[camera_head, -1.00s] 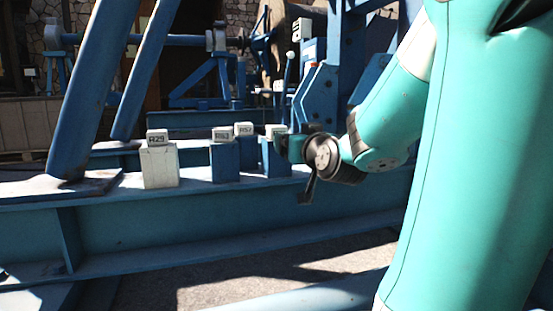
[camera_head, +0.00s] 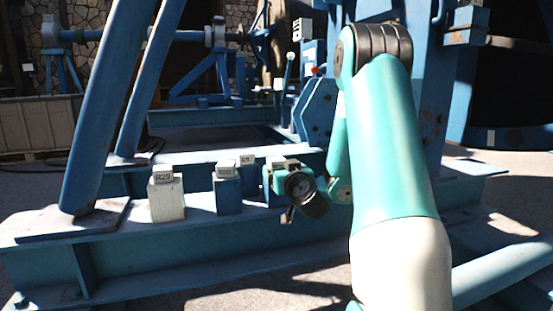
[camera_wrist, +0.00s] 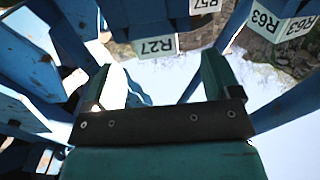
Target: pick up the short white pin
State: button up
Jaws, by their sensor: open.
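A short white block-like pin (camera_head: 167,200) stands upright on the blue beam at the left of the row in the head view, with a grey cap marked R29 on top. My gripper (camera_head: 268,183) is to its right, beside the rightmost blue block, apart from the white pin. In the wrist view my gripper (camera_wrist: 163,78) is open, its two teal fingers spread with nothing held between them. The white pin cannot be made out in the wrist view.
Several blue blocks with labelled caps stand beside the pin, one blue block (camera_head: 228,195) nearest it. The wrist view shows a label R27 (camera_wrist: 155,46) and a label R63 (camera_wrist: 298,27). A slanted blue post (camera_head: 105,120) rises at the left. The blue beam (camera_head: 130,235) runs below.

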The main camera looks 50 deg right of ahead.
aim_at(280, 165)
jog(key=shift+p+x, duration=0.5)
jog(key=shift+x, duration=0.6)
jog(key=p+x, duration=0.3)
jog(key=x, duration=0.1)
jog(key=shift+w+d+r+p, duration=0.1)
jog(key=shift+d+r+p, duration=0.1)
jog(key=shift+p, duration=0.15)
jog(key=shift+w+d+f, duration=0.2)
jog(key=shift+w, duration=0.1)
jog(key=c, duration=1.4)
jog(key=shift+r, duration=0.15)
notch_tip(280, 165, up, 20)
jog(key=p, duration=1.2)
